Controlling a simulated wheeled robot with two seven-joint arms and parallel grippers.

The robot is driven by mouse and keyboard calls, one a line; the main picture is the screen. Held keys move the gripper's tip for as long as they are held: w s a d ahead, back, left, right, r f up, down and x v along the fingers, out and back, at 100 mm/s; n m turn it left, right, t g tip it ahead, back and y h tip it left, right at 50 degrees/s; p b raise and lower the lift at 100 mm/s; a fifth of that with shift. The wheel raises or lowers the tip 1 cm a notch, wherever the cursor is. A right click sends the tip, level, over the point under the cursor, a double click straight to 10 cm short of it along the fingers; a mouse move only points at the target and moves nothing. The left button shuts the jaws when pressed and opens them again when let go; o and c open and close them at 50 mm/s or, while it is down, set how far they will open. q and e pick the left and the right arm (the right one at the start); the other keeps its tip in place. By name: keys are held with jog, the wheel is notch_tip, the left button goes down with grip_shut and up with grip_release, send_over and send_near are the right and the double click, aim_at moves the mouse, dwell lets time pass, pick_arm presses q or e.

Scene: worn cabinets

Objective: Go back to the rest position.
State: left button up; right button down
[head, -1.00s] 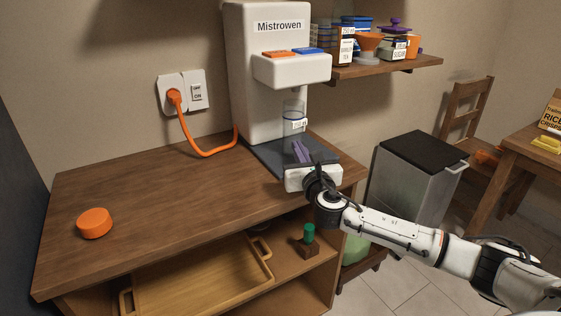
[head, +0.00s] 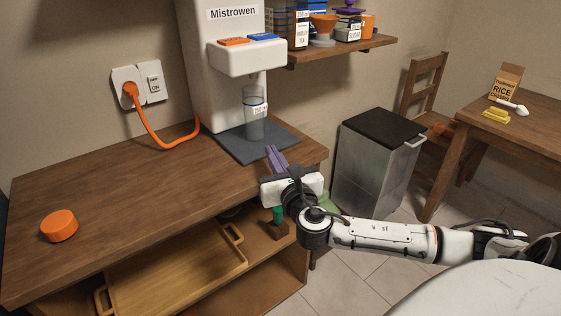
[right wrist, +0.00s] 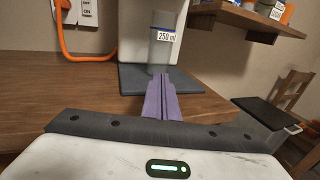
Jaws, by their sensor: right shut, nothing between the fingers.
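My right gripper (head: 277,157) reaches in from the right in the head view, over the right front end of the wooden counter. Its purple fingers are closed together with nothing between them; they also show in the right wrist view (right wrist: 160,98). Beyond the fingertips, a clear cup (head: 254,120) labelled 250 ml stands upright under the spout of the white Mistrowen machine (head: 218,95). The cup also shows in the right wrist view (right wrist: 162,50), apart from the fingers. My left gripper is in neither current view.
The counter (head: 130,185) carries an orange round object (head: 59,226) at left. A wooden tray (head: 175,270) and a green-topped item (head: 278,215) are on the shelf below. A bin (head: 378,165), chair (head: 425,90) and table (head: 520,125) stand to the right. A shelf (head: 345,50) holds containers.

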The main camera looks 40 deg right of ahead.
jog(key=shift+v, duration=1.9)
jog(key=s+a+f+m+g+y, duration=0.1)
jog(key=s+a+f+m+g, duration=0.2)
jog(key=s+f+m, duration=0.3)
jog(key=s+a+f+m+g, duration=0.3)
jog(key=s+f+m+g, duration=0.1)
jog(key=f+m, duration=0.35)
jog(key=s+a+f+m+g+y, duration=0.3)
jog(key=s+a+m, duration=0.3)
jog(key=s+m, duration=0.25)
jog(key=s+a+f+m+g+y, duration=0.3)
jog(key=s+a+m, duration=0.2)
jog(key=s+m, duration=0.35)
jog(key=w+a+f+t+y, duration=0.1)
jog(key=w+a+f+t, duration=0.1)
jog(key=f, duration=0.3)
jog(key=w+a+f+n+t+y, duration=0.1)
jog(key=w+a+f+t, duration=0.1)
jog(key=f, duration=0.4)
jog(key=shift+w+a+t, duration=0.2)
jog(key=shift+a+t, duration=0.3)
jog(key=shift+a, duration=0.45)
